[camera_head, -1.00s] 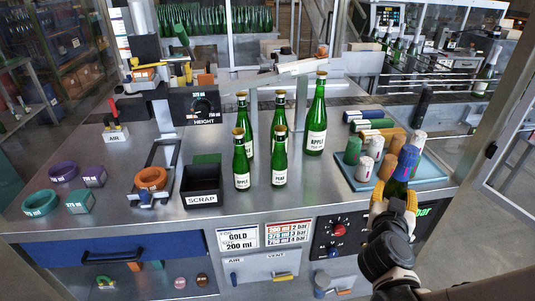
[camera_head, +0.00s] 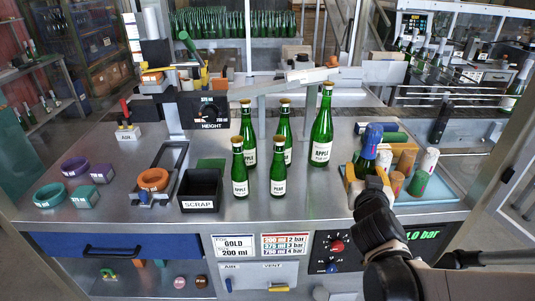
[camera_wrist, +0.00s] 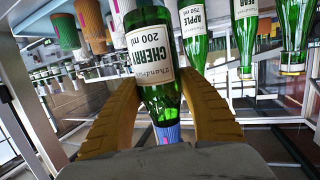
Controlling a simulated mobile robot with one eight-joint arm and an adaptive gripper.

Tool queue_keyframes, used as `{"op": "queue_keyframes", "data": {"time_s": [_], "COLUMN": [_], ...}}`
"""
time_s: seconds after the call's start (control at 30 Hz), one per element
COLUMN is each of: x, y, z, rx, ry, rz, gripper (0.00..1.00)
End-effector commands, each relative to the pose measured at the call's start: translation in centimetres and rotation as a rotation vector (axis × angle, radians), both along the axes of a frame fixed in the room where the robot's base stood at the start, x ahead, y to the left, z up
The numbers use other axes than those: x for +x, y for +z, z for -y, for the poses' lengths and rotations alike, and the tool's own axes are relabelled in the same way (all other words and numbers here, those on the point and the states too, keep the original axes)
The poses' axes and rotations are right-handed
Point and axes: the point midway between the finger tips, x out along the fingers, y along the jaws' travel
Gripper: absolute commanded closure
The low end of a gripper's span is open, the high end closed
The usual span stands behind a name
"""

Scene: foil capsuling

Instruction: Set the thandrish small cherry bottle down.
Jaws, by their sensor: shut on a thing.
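The thandrish small cherry bottle is green with a blue foil capsule over its neck (camera_head: 366,160). In the wrist view its label reads "CHERRY 200 ml" (camera_wrist: 146,48), and the picture is upside down. My gripper (camera_head: 367,180) is shut on the bottle; in the wrist view the two tan fingers (camera_wrist: 160,95) lie on either side of its shoulder. In the head view the bottle is at the front left of the blue tray, and my gripper hides its lower part. I cannot tell whether its base touches anything.
Several green apple and pear bottles stand left of my gripper, the nearest tall one (camera_head: 321,140) close by. The light blue tray (camera_head: 447,194) with upright foil capsules (camera_head: 424,170) is at right. The black scrap bin (camera_head: 201,190) is further left. Bare steel lies along the front edge (camera_head: 310,210).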

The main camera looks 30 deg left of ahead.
Motion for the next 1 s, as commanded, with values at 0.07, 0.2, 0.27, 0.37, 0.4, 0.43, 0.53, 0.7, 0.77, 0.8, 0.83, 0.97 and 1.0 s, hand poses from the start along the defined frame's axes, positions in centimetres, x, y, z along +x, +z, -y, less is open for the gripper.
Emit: {"op": "queue_keyframes", "data": {"time_s": [0.07,0.2,0.27,0.37,0.4,0.43,0.53,0.7,0.77,0.8,0.83,0.97,1.0], "x": [-0.1,-0.2,-0.1,0.6,0.9,1.3,2.4,4.2,4.7,5.0,5.1,5.4,5.4], "y": [0.6,1.1,0.9,0.0,-0.5,-1.0,-2.4,-4.6,-5.1,-5.4,-5.5,-5.9,-6.2], "z": [-1.8,-3.9,-4.5,-5.8,-6.6,-7.1,-9.2,-12.4,-13.1,-13.5,-13.8,-14.3,-14.4], "rx": [0.001,0.004,0.004,0.004,0.005,0.004,0.004,0.005,0.005,0.004,0.005,0.006,0.005], "ry": [0.037,0.076,0.083,0.087,0.087,0.087,0.087,0.086,0.084,0.084,0.084,0.084,0.084], "rz": [0.006,0.012,0.013,0.013,0.014,0.015,0.013,0.014,0.013,0.013,0.014,0.014,0.013], "gripper": [0.93,0.93,0.93,0.93,0.93,0.93,0.93,0.93,0.93,0.93,0.93,0.93,0.93]}}
